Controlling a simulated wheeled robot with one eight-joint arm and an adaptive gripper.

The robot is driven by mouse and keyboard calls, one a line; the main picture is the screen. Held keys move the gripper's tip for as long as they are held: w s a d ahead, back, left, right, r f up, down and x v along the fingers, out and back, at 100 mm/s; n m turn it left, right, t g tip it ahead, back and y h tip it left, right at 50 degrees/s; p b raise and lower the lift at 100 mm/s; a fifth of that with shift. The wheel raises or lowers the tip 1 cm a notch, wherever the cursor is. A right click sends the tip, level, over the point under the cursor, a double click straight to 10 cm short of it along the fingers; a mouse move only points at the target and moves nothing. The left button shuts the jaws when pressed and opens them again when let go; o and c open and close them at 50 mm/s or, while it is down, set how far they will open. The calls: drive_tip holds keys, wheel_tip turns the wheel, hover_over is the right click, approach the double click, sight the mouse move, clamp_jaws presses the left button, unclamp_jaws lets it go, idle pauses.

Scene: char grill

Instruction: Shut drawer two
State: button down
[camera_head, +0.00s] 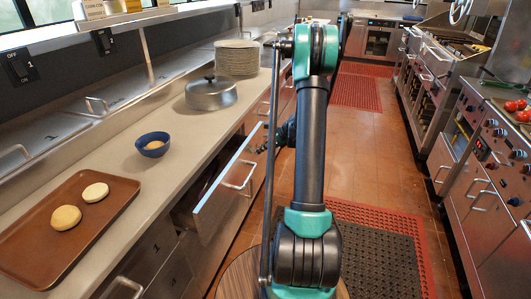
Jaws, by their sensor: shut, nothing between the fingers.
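An open steel drawer (213,204) sticks out from the left counter into the aisle, with a bar handle (240,176) on its front. I cannot read a number on it, so I cannot tell from a label whether it is drawer two. My gripper (263,148) is dark and partly hidden behind my upright arm. It is close to the far end of the drawer front. It is shut and empty. I cannot tell whether it touches the drawer.
On the left counter stand a brown tray (107,217) with two bun halves, a blue bowl (153,139), a lidded pan (210,97) and a plate stack (237,51). A grill range (447,62) lines the right. The aisle floor with its mats (379,250) is free.

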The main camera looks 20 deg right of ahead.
drive_tip(key=w+a, duration=0.2)
drive_tip(key=a, duration=0.1)
drive_tip(key=w+a, duration=0.2)
drive_tip(key=a, duration=0.1)
drive_tip(key=w+a, duration=0.2)
drive_tip(key=shift+w+a, duration=0.15)
drive_tip(key=shift+a, duration=0.25)
drive_tip(key=shift+r, duration=0.1)
